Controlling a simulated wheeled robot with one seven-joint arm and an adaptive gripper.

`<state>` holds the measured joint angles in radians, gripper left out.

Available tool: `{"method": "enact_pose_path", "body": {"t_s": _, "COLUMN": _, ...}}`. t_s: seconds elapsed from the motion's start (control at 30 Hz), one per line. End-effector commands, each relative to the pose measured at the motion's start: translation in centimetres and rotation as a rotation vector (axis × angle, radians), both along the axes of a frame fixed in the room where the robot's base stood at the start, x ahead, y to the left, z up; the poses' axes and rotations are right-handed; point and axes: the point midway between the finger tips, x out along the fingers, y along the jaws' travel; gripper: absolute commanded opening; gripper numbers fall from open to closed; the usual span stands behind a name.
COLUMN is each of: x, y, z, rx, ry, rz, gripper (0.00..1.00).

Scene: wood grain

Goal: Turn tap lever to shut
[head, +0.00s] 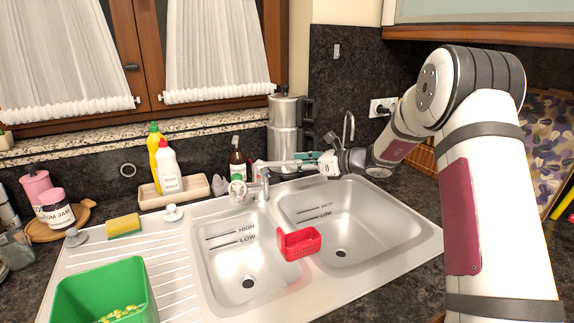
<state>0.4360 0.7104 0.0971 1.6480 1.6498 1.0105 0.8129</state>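The metal tap (262,186) stands at the back of the double sink, near the divider between the two basins. A round, knob-like metal part (238,189) shows at its left. Which part is the lever is too small to tell. My gripper (268,164) reaches in from the right, over the back rim of the sink. Its fingers point left and their tips are at the top of the tap. I cannot tell whether they touch it. The gap between the fingers is too small to make out.
A red caddy (299,244) sits at the basin divider. A green bin (105,290) stands on the drainboard.

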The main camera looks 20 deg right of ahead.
Motion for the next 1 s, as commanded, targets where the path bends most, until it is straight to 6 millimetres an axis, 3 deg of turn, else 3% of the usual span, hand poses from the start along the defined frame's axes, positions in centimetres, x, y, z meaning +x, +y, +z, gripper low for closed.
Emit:
{"method": "enact_pose_path", "body": {"t_s": 0.2, "x": -2.9, "y": -2.7, "z": 1.1, "rx": 0.0, "ry": 0.0, "rz": -0.001, "gripper": 0.37}}
{"method": "enact_pose_path", "body": {"t_s": 0.4, "x": -4.2, "y": -3.9, "z": 1.6, "rx": 0.0, "ry": 0.0, "rz": 0.001, "gripper": 0.37}}
{"method": "enact_pose_path", "body": {"t_s": 1.0, "x": -4.8, "y": -3.4, "z": 2.0, "rx": -0.021, "ry": -0.006, "rz": 0.02, "gripper": 0.37}}
